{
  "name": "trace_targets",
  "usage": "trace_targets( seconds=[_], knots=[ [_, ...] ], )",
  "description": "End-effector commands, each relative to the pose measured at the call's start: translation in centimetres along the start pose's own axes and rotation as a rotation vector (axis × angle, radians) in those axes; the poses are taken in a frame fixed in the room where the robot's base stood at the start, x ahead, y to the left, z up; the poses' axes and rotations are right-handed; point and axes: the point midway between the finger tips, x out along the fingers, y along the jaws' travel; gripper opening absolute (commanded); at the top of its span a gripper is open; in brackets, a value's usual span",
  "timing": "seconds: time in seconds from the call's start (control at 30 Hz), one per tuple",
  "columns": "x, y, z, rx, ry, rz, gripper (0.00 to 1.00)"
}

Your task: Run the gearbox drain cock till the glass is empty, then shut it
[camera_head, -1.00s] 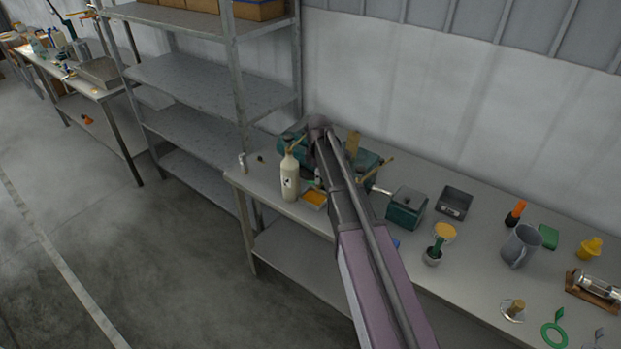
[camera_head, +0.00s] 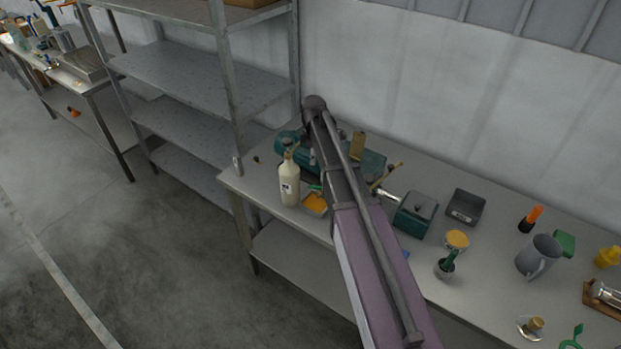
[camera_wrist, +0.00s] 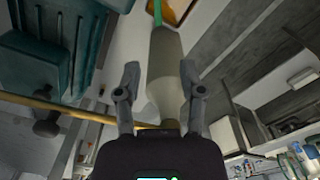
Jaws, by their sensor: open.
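A teal machine with a gearbox-like housing (camera_head: 372,163) stands at the back of the bench, partly hidden by my arm. Its ribbed teal casing shows at the upper left of the wrist view (camera_wrist: 35,70). A brass-coloured rod (camera_wrist: 45,104) runs across that view towards my gripper. I cannot make out the drain cock or the glass for certain. My gripper (camera_wrist: 160,95) is open, with its fingers apart. A cream bottle (camera_wrist: 163,65) appears between and beyond the fingers; no contact is clear. In the head view the gripper is hidden behind my arm, and the bottle (camera_head: 289,184) stands upright left of it.
An orange-filled tray (camera_head: 314,204) sits beside the bottle. A teal box (camera_head: 415,214), a dark tray (camera_head: 462,207), a yellow-topped cup (camera_head: 457,241) and a grey jug (camera_head: 538,257) stand to the right. Metal shelving (camera_head: 205,75) rises at the left; the floor in front is clear.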

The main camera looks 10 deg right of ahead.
Motion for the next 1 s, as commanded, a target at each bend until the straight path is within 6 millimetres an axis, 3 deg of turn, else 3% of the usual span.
trace_targets(
  seconds=[0.57,1.0],
  knots=[
    [0.3,0.0,-0.1,-0.001,0.0,0.0,0.51],
    [3.0,0.0,-0.1,-0.002,0.0,0.0,0.51]
  ],
)
